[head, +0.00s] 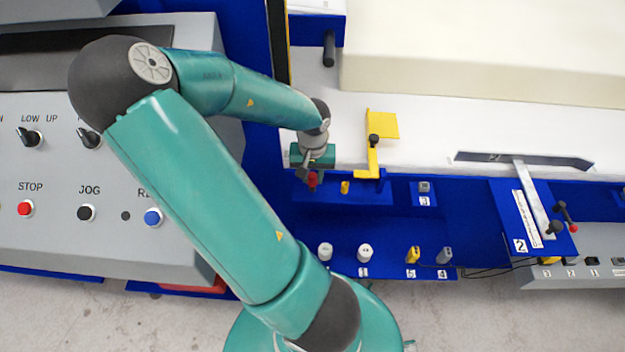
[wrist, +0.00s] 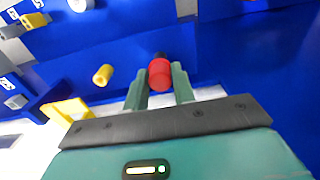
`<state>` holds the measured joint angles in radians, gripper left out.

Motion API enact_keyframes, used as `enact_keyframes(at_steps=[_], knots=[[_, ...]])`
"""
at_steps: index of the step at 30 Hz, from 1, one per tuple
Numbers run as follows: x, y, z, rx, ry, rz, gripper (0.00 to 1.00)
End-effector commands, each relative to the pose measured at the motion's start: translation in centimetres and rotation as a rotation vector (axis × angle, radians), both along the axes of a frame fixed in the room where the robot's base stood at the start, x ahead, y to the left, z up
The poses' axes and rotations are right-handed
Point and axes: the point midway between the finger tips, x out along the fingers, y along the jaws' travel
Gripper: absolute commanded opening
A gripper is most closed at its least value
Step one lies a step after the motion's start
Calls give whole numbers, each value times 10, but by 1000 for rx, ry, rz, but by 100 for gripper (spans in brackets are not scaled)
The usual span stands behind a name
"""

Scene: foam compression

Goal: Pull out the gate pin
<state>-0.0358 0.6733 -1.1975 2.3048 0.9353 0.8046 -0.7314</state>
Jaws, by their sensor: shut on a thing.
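The gate pin, as I take it, has a red cylindrical head (wrist: 160,73) and a short dark part beyond it in the wrist view. My gripper (wrist: 160,84) is shut on the pin, with one green finger on each side of the red head. In the head view the red head (head: 312,180) shows just below my gripper (head: 308,174), over the blue ledge. A yellow gate bracket (head: 373,165) with a black knob stands to its right. I cannot tell whether the pin sits in a hole, as its far end is hidden.
A small yellow peg (head: 345,187) stands close to the right of my gripper. White, yellow and grey pegs (head: 365,251) line the blue lower shelf. A grey control panel (head: 60,190) is at left. A cream foam block (head: 480,55) lies at upper right.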

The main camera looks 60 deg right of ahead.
Motion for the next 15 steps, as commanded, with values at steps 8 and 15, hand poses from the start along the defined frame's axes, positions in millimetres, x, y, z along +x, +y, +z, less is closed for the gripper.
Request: enact_keyframes(at_steps=[8, 15], knots=[[0, 0, 5, -1, 0, 0, 0], [0, 0, 9, -1, -2, 0, 0]])
